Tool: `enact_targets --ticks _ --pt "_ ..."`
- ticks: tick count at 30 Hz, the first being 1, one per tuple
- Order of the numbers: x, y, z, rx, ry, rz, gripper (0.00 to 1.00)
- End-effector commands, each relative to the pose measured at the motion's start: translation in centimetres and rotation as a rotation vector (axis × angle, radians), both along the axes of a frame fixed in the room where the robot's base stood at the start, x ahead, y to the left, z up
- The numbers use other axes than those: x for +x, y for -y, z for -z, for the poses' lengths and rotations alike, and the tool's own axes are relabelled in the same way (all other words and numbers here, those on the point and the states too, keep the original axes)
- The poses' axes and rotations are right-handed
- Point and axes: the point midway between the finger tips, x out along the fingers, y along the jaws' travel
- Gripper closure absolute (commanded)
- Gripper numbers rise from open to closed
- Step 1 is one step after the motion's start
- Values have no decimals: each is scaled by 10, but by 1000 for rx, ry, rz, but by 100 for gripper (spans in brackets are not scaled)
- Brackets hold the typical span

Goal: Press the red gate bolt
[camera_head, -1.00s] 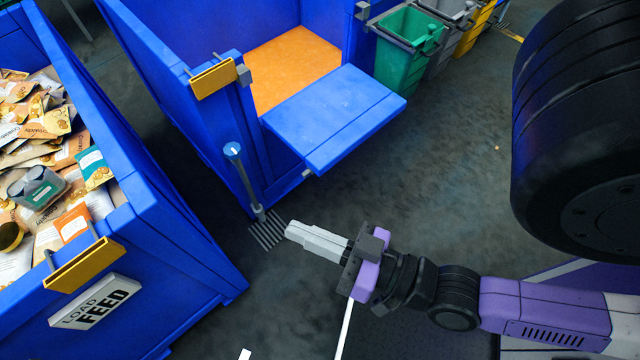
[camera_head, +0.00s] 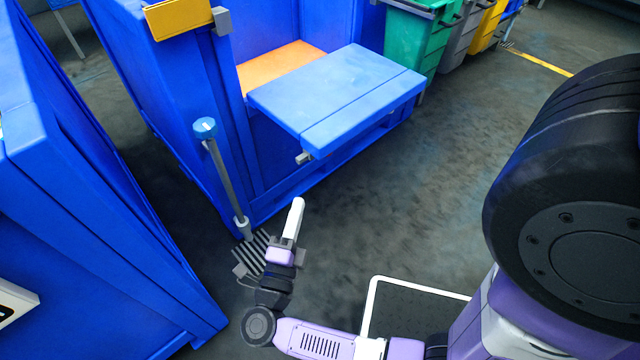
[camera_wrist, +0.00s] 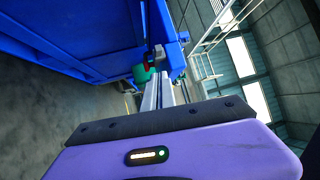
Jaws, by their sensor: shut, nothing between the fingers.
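No red bolt shows clearly in the head view. There a small grey latch piece (camera_head: 303,158) sits under the near edge of the lowered blue gate flap (camera_head: 340,95) of a blue crate. My gripper (camera_head: 297,203) is shut and empty, its pale fingers pointing up, a little below that latch and apart from it in the picture. In the wrist view my shut fingertips (camera_wrist: 160,78) point at a small grey fitting (camera_wrist: 157,55) on the blue crate side.
A large blue bin (camera_head: 90,230) fills the left. Green (camera_head: 412,45), grey and yellow bins stand at the back. The floor right of the crate is clear.

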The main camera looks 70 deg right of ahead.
Motion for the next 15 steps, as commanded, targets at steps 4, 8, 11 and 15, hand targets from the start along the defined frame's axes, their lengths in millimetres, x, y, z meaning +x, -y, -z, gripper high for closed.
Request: enact_targets --ticks 4,8,11,15 --pt "2 13 33 28 35 86 100" --pt "1 17 39 37 44 116 100" --pt "1 17 38 39 45 119 100" --pt "1 17 38 38 44 118 100"
